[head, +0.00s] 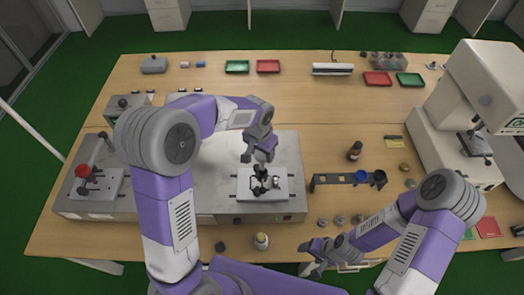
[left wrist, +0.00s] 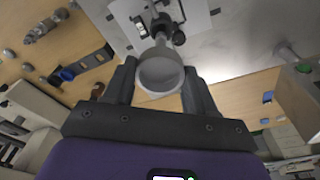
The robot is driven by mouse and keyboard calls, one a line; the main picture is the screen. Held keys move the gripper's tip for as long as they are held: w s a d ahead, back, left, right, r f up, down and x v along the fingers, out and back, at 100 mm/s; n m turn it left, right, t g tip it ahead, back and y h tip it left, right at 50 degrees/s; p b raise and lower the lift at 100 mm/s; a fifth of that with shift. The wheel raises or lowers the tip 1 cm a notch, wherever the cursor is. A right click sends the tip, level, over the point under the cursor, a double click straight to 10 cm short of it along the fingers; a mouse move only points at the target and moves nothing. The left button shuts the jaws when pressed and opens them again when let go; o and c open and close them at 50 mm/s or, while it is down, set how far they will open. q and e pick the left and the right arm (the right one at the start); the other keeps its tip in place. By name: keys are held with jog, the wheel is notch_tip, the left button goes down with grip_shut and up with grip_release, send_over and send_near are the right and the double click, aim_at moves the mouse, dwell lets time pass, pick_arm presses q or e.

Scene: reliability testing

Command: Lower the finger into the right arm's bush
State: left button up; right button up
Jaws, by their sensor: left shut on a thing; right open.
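My left gripper (head: 258,158) is shut on the finger, whose round, light grey end (left wrist: 160,75) shows between the two dark jaws in the left wrist view. In the head view the gripper hides most of the finger. The fixture, a white plate (head: 245,192) with dark upright parts (head: 262,181), lies right below this gripper. It also shows at the top of the left wrist view (left wrist: 122,18). I cannot tell which bush is the right arm's, or whether the finger touches it. My right gripper (head: 318,252) is open and empty near the table's front edge.
The fixture stands on a grey machine bed (head: 290,150). A dark rack (head: 335,179) with cups and a brown bottle (head: 354,151) stand to the right. The back middle of the table is mostly clear.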

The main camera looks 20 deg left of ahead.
aim_at(262, 166)
pick_arm(q)
jog(key=shift+f, duration=0.15)
jog(key=shift+f+b, duration=1.65)
jog(key=shift+f, duration=0.25)
jog(key=shift+f, duration=0.1)
jog(key=shift+f+b, duration=1.4)
jog(key=shift+f, duration=0.25)
jog(key=shift+f+b, duration=0.55)
jog(key=shift+f, duration=0.1)
jog(key=o, duration=1.7)
